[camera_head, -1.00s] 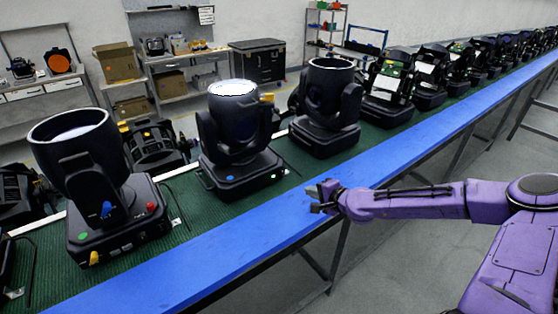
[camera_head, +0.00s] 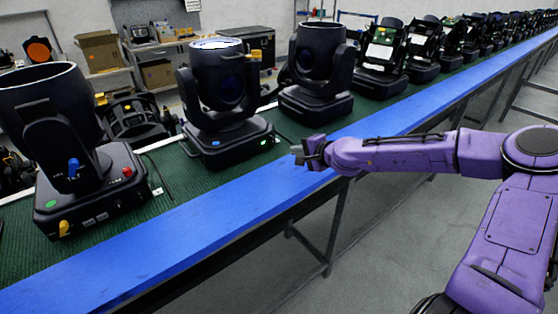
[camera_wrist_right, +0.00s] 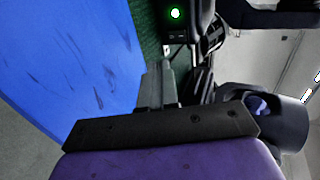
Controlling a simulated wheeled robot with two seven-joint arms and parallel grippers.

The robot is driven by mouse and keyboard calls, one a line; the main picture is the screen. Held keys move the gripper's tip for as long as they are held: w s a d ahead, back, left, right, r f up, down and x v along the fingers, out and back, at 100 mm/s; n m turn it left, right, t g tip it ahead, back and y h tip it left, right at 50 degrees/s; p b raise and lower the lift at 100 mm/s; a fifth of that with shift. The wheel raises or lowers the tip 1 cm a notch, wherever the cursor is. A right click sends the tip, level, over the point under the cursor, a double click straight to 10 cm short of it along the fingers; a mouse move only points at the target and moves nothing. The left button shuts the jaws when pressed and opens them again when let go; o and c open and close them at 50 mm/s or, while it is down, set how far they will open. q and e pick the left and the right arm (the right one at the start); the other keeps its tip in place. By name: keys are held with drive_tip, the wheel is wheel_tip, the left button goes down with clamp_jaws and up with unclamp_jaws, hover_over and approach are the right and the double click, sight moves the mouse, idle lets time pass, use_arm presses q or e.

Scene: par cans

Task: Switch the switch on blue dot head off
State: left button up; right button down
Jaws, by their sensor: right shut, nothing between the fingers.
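The blue dot head (camera_head: 215,100) is a black moving light on the green belt, left of centre in the head view. It has a blue dot (camera_head: 215,143) on its base front and a small lit green switch (camera_head: 263,141) at the base's right end. The lit switch also shows in the right wrist view (camera_wrist_right: 175,13). My right gripper (camera_head: 297,153) is shut and empty, apart from the base and to the right of the switch. Its fingers (camera_wrist_right: 165,80) point toward the switch side in the wrist view. My left gripper is not in view.
A head with a green dot, a blue knob and a red knob (camera_head: 55,130) stands at the left. Another black head (camera_head: 318,75) stands just right of the blue dot head. More heads line the belt (camera_head: 180,195) behind. A blue rail (camera_head: 200,230) edges it.

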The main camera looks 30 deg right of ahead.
sight(273, 140)
drive_tip(key=shift+a+f+b, duration=0.15)
drive_tip(key=shift+f+b, duration=0.4)
drive_tip(key=shift+b, duration=0.35)
drive_tip(key=shift+w+a+r+p, duration=0.1)
drive_tip(key=shift+w+r+p, duration=0.15)
drive_tip(key=shift+w+p, duration=0.25)
drive_tip(key=x, duration=0.5)
drive_tip(key=shift+f, duration=0.15)
drive_tip(key=shift+w, duration=1.05)
drive_tip(key=shift+w+a, duration=0.15)
drive_tip(key=shift+w, duration=0.6)
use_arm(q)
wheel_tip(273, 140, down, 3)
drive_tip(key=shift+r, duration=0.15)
